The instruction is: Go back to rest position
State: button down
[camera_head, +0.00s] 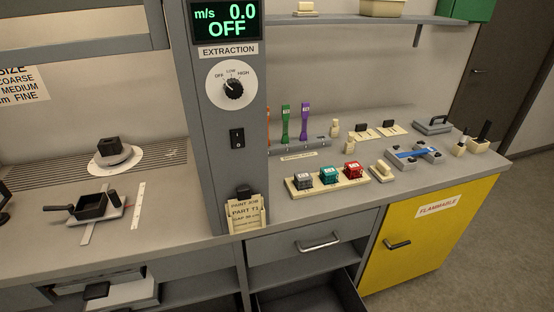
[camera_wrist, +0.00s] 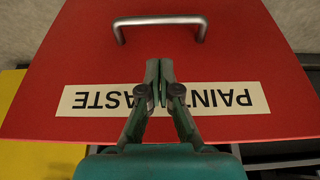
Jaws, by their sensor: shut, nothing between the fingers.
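My gripper (camera_wrist: 159,80) shows in the wrist view with its two green-grey fingers closed together and nothing between them. It is in front of a red panel (camera_wrist: 230,65) labelled PAINT WASTE, which appears upside down. A metal handle (camera_wrist: 160,22) on the panel lies beyond the fingertips. Whether the fingers touch the panel I cannot tell. My gripper is not visible in the head view.
In the head view, a drawer (camera_head: 345,296) below the bench is pulled open. A yellow FLAMMABLE cabinet (camera_head: 425,245) stands to its right. The bench holds a tray with grey, teal and red lattice cubes (camera_head: 328,175). The floor (camera_head: 500,260) at right is clear.

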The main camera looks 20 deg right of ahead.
jog(key=s+a+r+t+h, duration=0.15)
jog(key=s+a+r, duration=0.25)
jog(key=r, duration=0.4)
jog(key=s+a+r+t+h, duration=0.1)
jog(key=s+a+r+t, duration=0.25)
jog(key=r, duration=0.55)
jog(key=s+a+r+t, duration=0.1)
jog(key=r+t, duration=0.1)
jog(key=r, duration=0.8)
jog(key=s+a+r+t+y, duration=0.1)
jog(key=s+a+r+t, duration=0.1)
jog(key=r, duration=0.7)
jog(key=s+a+r+t+y, duration=0.1)
jog(key=r, duration=0.9)
jog(key=shift+s+a+r+t, duration=0.35)
jog(key=shift+a+t, duration=0.05)
jog(key=shift+s+d+y, duration=0.1)
jog(key=shift+y, duration=0.15)
